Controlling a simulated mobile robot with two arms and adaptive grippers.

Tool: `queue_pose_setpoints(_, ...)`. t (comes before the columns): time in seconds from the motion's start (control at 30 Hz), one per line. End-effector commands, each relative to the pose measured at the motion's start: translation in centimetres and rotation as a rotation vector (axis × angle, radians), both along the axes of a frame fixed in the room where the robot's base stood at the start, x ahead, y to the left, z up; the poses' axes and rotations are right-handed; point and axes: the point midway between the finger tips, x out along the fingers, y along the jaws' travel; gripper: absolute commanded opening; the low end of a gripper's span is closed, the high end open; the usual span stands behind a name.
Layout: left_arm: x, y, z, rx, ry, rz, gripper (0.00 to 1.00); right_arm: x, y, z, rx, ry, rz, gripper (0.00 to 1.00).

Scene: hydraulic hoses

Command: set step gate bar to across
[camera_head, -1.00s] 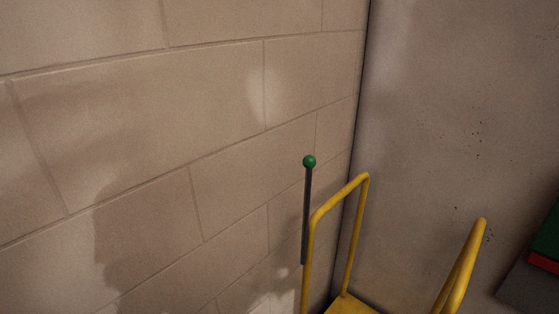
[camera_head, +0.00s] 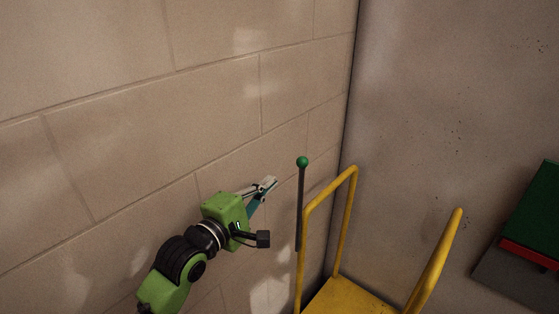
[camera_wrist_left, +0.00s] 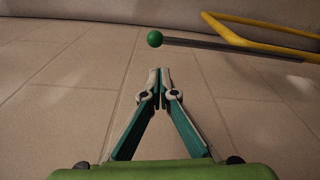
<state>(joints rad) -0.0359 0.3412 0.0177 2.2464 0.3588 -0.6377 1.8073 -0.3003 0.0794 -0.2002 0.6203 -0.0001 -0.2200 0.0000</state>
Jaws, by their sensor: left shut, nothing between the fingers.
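The step gate bar (camera_head: 300,207) is a dark grey rod with a green ball (camera_head: 302,161) at its top. It stands upright beside the yellow rail in the head view. In the left wrist view the green ball (camera_wrist_left: 154,39) lies just beyond the fingertips, with the bar (camera_wrist_left: 215,45) running right. My left gripper (camera_head: 271,183) is left of the bar and a little below the ball's height in the head view. Its fingers (camera_wrist_left: 159,73) are shut and empty, apart from the ball in the picture. My right gripper is not in view.
Yellow handrails (camera_head: 330,190) rise from a yellow step platform (camera_head: 345,300). A second yellow rail (camera_head: 437,262) stands to the right. A block wall (camera_head: 130,130) is behind my left arm. A green and red object (camera_head: 535,215) sits at the right edge.

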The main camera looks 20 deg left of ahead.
Motion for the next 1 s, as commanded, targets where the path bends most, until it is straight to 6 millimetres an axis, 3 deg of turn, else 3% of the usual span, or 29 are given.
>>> queue_pose_setpoints(0.47, 0.5, -0.2, 0.6, -0.010, -0.007, -0.002, 0.00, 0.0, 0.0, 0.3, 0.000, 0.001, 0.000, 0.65)
queue_pose_setpoints(1.0, 8.7, -1.9, 0.5, -0.010, -0.007, -0.002, 0.00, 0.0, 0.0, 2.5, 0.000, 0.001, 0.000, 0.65)
